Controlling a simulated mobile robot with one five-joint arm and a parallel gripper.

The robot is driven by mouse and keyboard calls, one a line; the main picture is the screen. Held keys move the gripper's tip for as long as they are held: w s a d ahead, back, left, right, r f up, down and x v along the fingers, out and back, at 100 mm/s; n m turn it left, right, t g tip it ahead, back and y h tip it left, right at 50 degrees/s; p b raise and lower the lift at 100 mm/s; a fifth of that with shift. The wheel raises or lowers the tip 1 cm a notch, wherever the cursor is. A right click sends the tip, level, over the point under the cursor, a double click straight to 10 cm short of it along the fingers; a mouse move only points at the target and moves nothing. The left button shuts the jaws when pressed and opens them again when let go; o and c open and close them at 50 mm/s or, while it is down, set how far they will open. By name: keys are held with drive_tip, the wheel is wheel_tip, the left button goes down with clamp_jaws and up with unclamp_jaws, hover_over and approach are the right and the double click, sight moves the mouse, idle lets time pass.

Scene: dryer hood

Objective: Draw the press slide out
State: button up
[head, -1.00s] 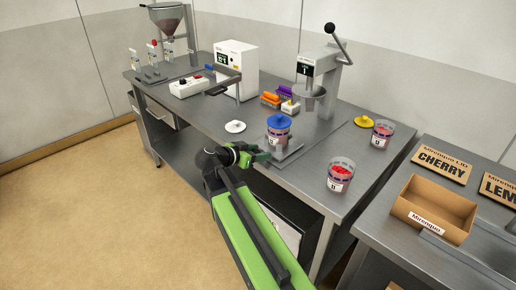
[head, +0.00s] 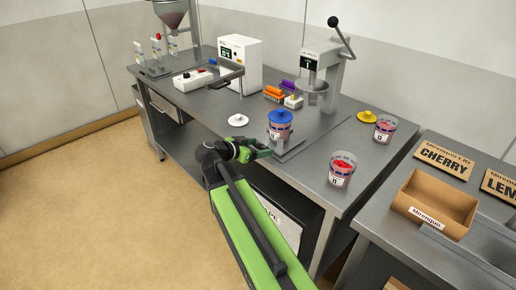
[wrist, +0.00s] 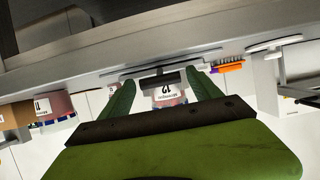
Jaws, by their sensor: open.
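The press (head: 328,75) stands on the steel bench with its lever raised. Its grey slide (head: 289,147) reaches out toward the bench's front edge and carries a tub with a blue lid (head: 279,122). My gripper (head: 262,152) is at the front end of the slide, at bench-edge height. In the wrist view my gripper (wrist: 162,88) is open, with its green fingers on either side of a dark handle bar (wrist: 158,79). The tub (wrist: 168,97) shows behind that bar. I cannot tell whether the fingers touch the bar.
An open tub of red pieces (head: 342,170) stands right of the slide, and another (head: 384,129) is farther back by a yellow lid (head: 367,117). A white lid (head: 238,120) lies to the left. A cardboard box (head: 435,203) sits on the right-hand table.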

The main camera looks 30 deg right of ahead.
drive_tip(key=p+v, duration=0.6)
drive_tip(key=v, duration=1.1)
drive_tip(key=shift+a+p, duration=0.2)
drive_tip(key=shift+p, duration=0.15)
drive_tip(key=shift+s, duration=0.15)
drive_tip(key=s+d+f+g+y, duration=0.2)
drive_tip(key=s+d+f, duration=0.15)
drive_tip(key=d, duration=0.25)
wheel_tip(320, 180, down, 6)
drive_tip(key=s+a+n+g+y, duration=0.1)
drive_tip(key=a+n+y, duration=0.1)
drive_tip(key=n+y, duration=0.15)
drive_tip(key=a+f+n+y, duration=0.2)
drive_tip(key=a+n+y, duration=0.1)
drive_tip(key=a+n, duration=0.3)
drive_tip(key=s+a+f+n+y, duration=0.1)
drive_tip(key=a+f+n+y, duration=0.1)
drive_tip(key=a+n+y, duration=0.2)
drive_tip(key=shift+s+a+f+n, duration=0.35)
drive_tip(key=shift+a+n, duration=0.5)
drive_tip(key=shift+a, duration=0.35)
